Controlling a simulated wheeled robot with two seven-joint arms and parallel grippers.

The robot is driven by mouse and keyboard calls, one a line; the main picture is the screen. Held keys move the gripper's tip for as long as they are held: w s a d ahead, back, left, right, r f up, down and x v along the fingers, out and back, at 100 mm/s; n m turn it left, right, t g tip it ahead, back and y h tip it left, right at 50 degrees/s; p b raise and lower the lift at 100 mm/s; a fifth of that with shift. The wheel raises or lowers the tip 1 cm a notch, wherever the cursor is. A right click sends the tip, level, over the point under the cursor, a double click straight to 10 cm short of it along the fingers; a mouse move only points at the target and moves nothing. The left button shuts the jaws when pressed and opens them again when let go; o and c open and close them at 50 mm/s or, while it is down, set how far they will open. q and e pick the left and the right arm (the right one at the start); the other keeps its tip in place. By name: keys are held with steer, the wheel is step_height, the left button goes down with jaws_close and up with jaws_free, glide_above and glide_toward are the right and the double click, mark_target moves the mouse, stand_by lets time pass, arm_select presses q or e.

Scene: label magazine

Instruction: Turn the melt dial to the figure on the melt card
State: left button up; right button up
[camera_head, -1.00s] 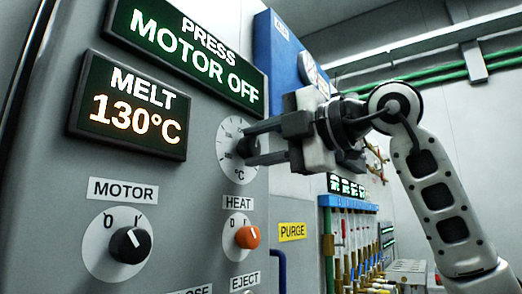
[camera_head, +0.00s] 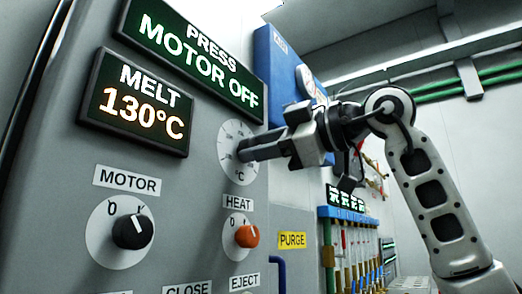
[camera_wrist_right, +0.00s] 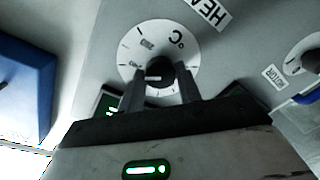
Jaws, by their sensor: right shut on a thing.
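The melt dial (camera_head: 233,131) is a white round scale marked °C on the grey panel, with a black knob at its middle. It also shows in the right wrist view (camera_wrist_right: 152,35), with the black knob (camera_wrist_right: 158,72) between the fingers. My right gripper (camera_head: 246,150) is shut on the knob, its fingers hiding much of it in the head view; the gripper also shows in the wrist view (camera_wrist_right: 158,88). The melt display (camera_head: 138,104) reads 130°C in orange. I cannot make out a melt card. My left gripper is not in view.
The motor knob (camera_head: 132,232) and orange heat knob (camera_head: 247,236) sit below on the same panel. A press display (camera_head: 195,50) reads MOTOR OFF. A blue box (camera_head: 277,70) stands behind my gripper. A yellow PURGE label (camera_head: 292,240) and a blue-topped rack (camera_head: 347,214) are lower right.

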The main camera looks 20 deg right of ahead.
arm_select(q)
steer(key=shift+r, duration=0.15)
arm_select(e)
steer(key=shift+m, duration=0.4)
steer(key=o, duration=1)
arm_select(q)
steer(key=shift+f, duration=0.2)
arm_select(e)
steer(key=shift+d, duration=0.1)
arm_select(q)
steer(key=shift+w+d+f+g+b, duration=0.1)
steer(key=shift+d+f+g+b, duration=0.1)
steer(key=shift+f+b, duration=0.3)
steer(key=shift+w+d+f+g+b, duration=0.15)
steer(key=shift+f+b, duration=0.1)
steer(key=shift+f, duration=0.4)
arm_select(e)
steer(key=v, duration=1.6)
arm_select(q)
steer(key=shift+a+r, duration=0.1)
